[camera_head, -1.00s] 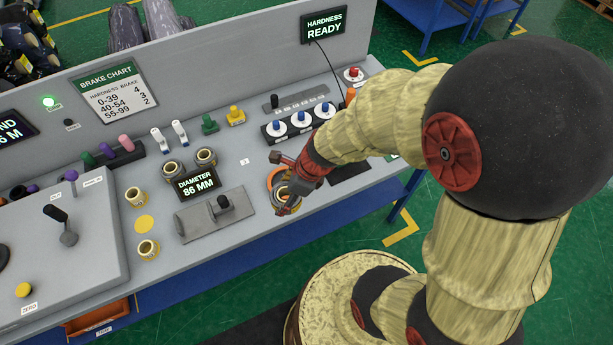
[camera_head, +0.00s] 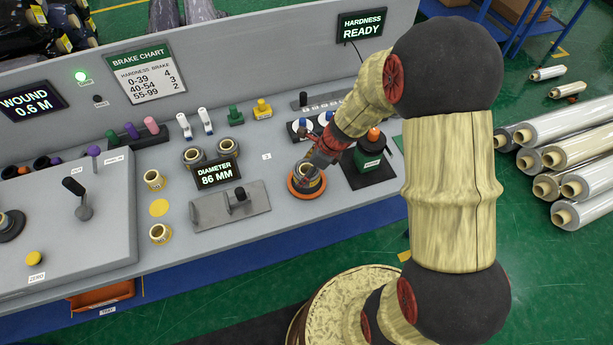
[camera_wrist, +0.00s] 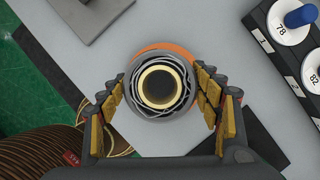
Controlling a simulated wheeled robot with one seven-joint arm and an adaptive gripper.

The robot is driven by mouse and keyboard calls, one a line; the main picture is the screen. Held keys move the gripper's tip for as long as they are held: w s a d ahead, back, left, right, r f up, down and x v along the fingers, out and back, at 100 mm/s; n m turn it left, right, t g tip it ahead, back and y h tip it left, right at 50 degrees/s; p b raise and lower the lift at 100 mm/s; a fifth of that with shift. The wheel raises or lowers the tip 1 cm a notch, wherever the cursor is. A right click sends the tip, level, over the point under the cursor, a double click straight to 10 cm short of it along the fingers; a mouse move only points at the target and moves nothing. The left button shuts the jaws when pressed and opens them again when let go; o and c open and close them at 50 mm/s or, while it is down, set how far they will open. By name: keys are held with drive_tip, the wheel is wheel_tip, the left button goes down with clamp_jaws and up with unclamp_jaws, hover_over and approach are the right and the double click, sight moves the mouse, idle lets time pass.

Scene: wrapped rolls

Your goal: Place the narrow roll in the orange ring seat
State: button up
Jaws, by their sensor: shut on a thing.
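The wrapped roll (camera_wrist: 160,86) has a pale yellow core and a grey-and-white wound edge. It stands between the fingers of my gripper (camera_wrist: 162,98), which is shut on it. The orange ring seat (camera_head: 293,191) lies flat on the grey bench around the foot of the roll in the head view. In the wrist view an orange arc of the seat (camera_wrist: 164,47) shows behind the roll's far edge. My gripper (camera_head: 308,176) points down over the seat and hides part of it. I cannot tell whether the roll rests on the seat or hangs just above it.
A lever block (camera_head: 232,206) and the diameter display (camera_head: 216,173) stand left of the seat. A dark green box with an orange top (camera_head: 370,163) stands close on the right. Several short rolls (camera_head: 154,181) stand farther left.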

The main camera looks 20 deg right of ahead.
drive_tip(key=shift+w+d+f+b, duration=0.15)
drive_tip(key=shift+f+b, duration=0.25)
drive_tip(key=shift+f, duration=0.55)
drive_tip(key=shift+w+a+f+b, duration=0.15)
drive_tip(key=shift+f+b, duration=0.2)
drive_tip(key=shift+f, duration=0.55)
drive_tip(key=shift+d, duration=0.1)
drive_tip(key=shift+f, duration=0.2)
drive_tip(key=o, duration=1.5)
